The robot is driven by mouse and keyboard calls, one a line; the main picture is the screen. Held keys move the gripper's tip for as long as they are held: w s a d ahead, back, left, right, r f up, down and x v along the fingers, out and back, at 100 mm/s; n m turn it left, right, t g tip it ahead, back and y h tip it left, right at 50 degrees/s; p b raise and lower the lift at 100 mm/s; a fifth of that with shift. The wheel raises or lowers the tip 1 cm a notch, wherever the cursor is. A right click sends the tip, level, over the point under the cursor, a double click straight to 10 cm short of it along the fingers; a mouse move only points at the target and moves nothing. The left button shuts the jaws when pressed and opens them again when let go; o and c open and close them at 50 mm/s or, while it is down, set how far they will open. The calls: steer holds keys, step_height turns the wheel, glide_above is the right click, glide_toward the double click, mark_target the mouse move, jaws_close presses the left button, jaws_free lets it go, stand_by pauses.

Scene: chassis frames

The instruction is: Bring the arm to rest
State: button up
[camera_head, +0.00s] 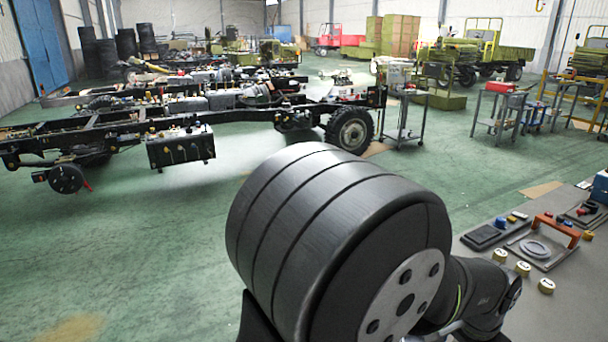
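The only task thing here is my own arm. A large dark grey, ribbed cylindrical joint of it fills the lower middle of the head view. A pale round flange with bolt holes shows on its right end. A further dark arm link runs right and down from it, beside the workbench. My gripper is not visible in this view, so I cannot see whether it holds anything.
A grey workbench (525,322) at the lower right carries a panel with an orange handle (556,230), several yellow-white round pieces and small parts. Long black chassis frames (250,112) stand at the left. Tool carts (401,112) stand behind. Green floor lies clear at the left.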

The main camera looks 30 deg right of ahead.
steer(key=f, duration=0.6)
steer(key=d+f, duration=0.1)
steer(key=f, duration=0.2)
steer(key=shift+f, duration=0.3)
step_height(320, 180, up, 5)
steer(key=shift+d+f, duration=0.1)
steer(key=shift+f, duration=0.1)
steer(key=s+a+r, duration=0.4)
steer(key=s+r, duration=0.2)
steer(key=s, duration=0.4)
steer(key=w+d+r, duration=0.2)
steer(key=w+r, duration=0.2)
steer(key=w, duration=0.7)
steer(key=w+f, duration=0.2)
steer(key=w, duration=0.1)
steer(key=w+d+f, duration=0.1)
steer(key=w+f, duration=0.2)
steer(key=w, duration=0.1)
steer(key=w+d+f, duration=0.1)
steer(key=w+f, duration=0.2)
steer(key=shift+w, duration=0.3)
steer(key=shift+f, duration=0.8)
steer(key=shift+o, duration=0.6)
